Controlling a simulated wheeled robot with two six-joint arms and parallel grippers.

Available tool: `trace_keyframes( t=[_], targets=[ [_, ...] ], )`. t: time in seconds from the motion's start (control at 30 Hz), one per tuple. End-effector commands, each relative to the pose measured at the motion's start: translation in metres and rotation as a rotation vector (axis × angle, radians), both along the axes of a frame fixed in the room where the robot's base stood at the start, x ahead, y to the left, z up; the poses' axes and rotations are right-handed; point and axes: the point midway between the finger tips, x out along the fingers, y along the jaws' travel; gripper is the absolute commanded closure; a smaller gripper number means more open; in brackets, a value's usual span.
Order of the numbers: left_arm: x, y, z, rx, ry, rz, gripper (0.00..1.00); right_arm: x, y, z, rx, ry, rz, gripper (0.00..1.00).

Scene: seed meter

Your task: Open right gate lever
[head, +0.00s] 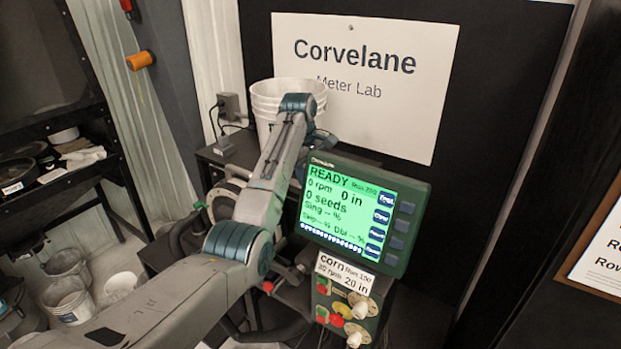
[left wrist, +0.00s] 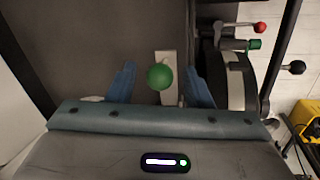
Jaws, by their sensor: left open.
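In the left wrist view a round green knob (left wrist: 159,77) stands in front of a pale upright plate (left wrist: 168,60). My left gripper (left wrist: 160,70) is open, with one blue finger on each side of the knob and a visible gap on both sides. I cannot tell whether the knob lies at the depth of the fingertips. A red ball knob (left wrist: 260,27), a green cylindrical knob (left wrist: 255,44) and a black ball knob (left wrist: 293,67) show to the right. No label shows which one is the right gate lever. In the head view my left arm hides its own gripper.
In the head view a green-screen monitor (head: 361,212) reading READY stands right of my arm, above a control box (head: 345,312) with knobs. A white bucket (head: 272,97) stands behind. In the left wrist view a round housing (left wrist: 236,80) is right of the gripper.

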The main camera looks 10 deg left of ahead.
Motion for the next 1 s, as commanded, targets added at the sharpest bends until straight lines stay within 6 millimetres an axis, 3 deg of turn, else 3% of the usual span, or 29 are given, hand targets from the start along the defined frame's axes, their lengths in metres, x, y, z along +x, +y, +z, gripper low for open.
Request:
trace_keyframes(
  t=[0.3,0.4,0.6,1.0],
  targets=[
    [-0.010,0.006,0.059,0.000,-0.006,0.001,0.54,0.005,0.000,-0.036,0.000,-0.005,0.000,1.00],
    [-0.012,0.008,0.081,0.000,-0.002,0.000,0.54,0.007,0.001,-0.022,0.000,-0.007,0.000,1.00],
    [-0.015,0.009,0.090,0.000,0.000,0.000,0.54,0.008,0.001,-0.017,0.000,-0.009,0.000,1.00],
    [-0.015,0.009,0.090,0.001,-0.001,0.000,0.54,0.008,0.001,-0.018,0.000,-0.010,0.000,1.00]
  ],
)
